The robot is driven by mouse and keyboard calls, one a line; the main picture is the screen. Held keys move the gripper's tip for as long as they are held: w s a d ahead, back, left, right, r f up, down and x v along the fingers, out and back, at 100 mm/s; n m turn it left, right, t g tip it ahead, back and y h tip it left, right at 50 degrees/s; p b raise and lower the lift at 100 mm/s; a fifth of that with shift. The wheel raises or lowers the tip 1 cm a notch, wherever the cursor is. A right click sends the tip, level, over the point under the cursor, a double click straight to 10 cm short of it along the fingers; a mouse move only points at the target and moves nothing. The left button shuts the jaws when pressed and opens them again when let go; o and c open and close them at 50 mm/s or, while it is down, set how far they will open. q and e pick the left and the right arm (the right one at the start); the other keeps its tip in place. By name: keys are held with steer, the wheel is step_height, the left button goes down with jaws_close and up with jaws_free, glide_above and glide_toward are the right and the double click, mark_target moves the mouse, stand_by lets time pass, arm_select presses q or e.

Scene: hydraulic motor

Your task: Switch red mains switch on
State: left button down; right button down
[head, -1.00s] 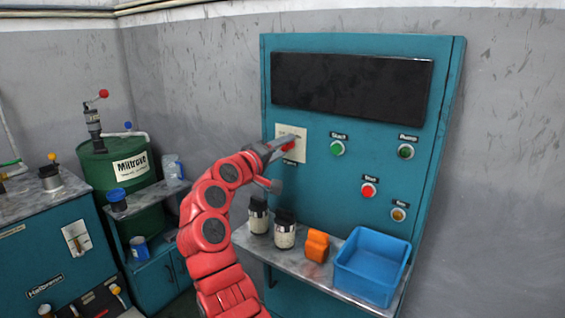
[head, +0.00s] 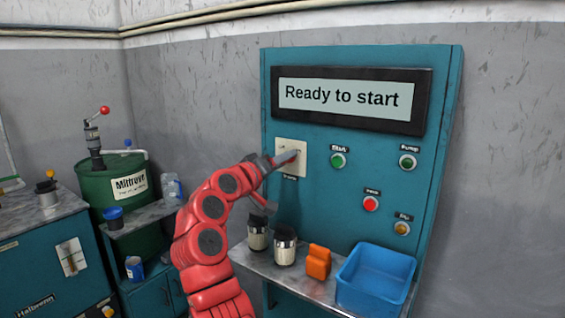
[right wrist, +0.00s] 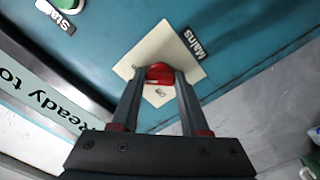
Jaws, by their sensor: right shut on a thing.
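The red mains switch (right wrist: 160,70) sits on a cream plate (right wrist: 170,45) beside a "Mains" label in the right wrist view. My right gripper (right wrist: 161,78) is shut on the switch, with one finger on each side of it. In the head view, my right gripper (head: 292,158) reaches the cream plate (head: 285,145) on the left of the teal panel, and its fingers largely hide the switch. The display (head: 345,97) above is lit and reads "Ready to start". My left gripper is not in view.
Green (head: 338,160) and red (head: 371,203) buttons and other controls lie right of the plate. A shelf below holds two jars (head: 285,247), an orange object (head: 318,262) and a blue bin (head: 375,278). A green drum (head: 112,188) stands at left.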

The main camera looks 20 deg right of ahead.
steer(key=shift+f, duration=0.1)
steer(key=shift+c, duration=2)
jaws_free()
steer(key=v, duration=1.7)
steer(key=shift+b, duration=0.3)
steer(key=shift+s+a, duration=0.1)
steer(key=shift+a, duration=0.1)
